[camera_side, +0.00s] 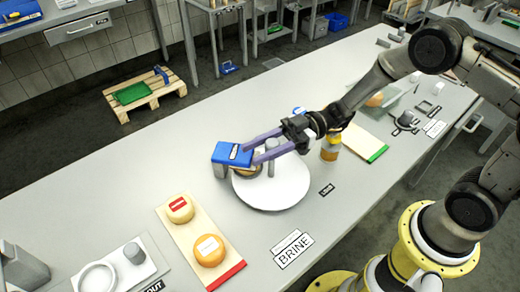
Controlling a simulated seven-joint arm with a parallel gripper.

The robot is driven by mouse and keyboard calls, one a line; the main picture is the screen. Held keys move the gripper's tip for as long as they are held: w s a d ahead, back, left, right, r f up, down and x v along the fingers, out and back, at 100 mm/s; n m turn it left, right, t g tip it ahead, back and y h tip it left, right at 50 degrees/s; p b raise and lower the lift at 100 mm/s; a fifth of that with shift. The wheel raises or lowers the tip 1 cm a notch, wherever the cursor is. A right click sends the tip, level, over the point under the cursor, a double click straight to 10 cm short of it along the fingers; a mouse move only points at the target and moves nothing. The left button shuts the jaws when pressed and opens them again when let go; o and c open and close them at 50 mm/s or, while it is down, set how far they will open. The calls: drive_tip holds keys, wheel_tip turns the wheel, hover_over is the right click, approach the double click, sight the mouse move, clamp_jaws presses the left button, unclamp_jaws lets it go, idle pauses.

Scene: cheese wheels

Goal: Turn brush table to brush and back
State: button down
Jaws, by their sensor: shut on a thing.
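The round white brush table (270,195) lies flat on the grey bench. A grey upright peg (271,168) stands on it towards the back. My gripper (254,152) reaches in from the right, its two purple fingers either side of the peg and shut on it. A blue brush block (232,154) with a white label stands at the table's back left edge, just beyond my fingertips. A yellowish cheese wheel (247,171) sits beneath the block's edge, mostly hidden by the block and a finger.
A board (183,236) with two cheese wheels (210,251) lies at front left, near a BRINE sign (292,249). A yellow-brown jar (330,147) and green-edged board (364,142) are to the right. The bench behind the blue block is clear.

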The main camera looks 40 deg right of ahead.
drive_tip(key=shift+w+d+m+t+h, duration=0.2)
drive_tip(key=shift+w+m+t+h, duration=0.15)
drive_tip(key=shift+m+t+h, duration=1.3)
drive_tip(key=shift+w+d+m+t+h, duration=0.3)
drive_tip(key=shift+m+t+h, duration=0.3)
drive_tip(key=shift+m+t, duration=1.15)
drive_tip(key=shift+w+d+m+t+h, duration=0.15)
drive_tip(key=shift+w+m+t+h, duration=0.25)
drive_tip(key=shift+m+t+h, duration=1.35)
drive_tip(key=shift+w+n+t+y, duration=0.1)
drive_tip(key=shift+n+t+y, duration=0.3)
drive_tip(key=shift+t, duration=0.55)
drive_tip(key=shift+c, duration=2.2)
unclamp_jaws()
drive_tip(key=shift+d, duration=0.1)
drive_tip(key=v, duration=1.3)
drive_tip(key=shift+s+d, duration=0.15)
drive_tip(key=shift+s, duration=0.2)
